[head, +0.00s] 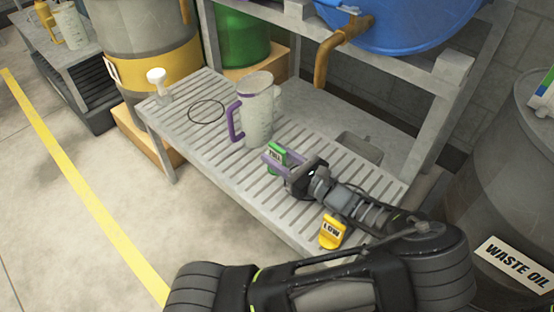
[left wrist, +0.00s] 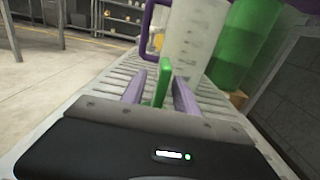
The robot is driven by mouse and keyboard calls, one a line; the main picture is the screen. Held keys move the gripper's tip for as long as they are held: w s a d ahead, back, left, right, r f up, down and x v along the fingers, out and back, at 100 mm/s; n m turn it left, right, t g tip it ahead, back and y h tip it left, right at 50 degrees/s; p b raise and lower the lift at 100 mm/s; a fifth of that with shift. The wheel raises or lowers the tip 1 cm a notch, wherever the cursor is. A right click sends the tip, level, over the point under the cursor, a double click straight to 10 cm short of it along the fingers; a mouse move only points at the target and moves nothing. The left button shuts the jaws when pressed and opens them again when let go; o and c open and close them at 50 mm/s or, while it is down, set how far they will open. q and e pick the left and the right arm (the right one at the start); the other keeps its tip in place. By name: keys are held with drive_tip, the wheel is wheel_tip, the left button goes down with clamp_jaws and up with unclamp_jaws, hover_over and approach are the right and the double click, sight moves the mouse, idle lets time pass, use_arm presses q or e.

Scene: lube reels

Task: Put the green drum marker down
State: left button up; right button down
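The green drum marker (head: 277,153) has a pale label and stands upright at the slatted bench top, beside the jug. My left gripper (head: 280,166) has purple fingers on either side of it. In the left wrist view the green marker (left wrist: 164,82) shows edge-on between the fingers (left wrist: 160,92), with a visible gap to the left finger and little to the right one. The gripper looks open around it. The marker's lower end is partly hidden by the fingers. My right gripper is not in view.
A clear jug with a purple handle (head: 256,112) stands just beyond the marker. A yellow "LOW" marker (head: 332,232) is at the bench's near edge. A waste oil drum (head: 500,190) stands right.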

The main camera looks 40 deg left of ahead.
use_arm(q)
drive_tip(key=shift+c, duration=0.6)
clamp_jaws()
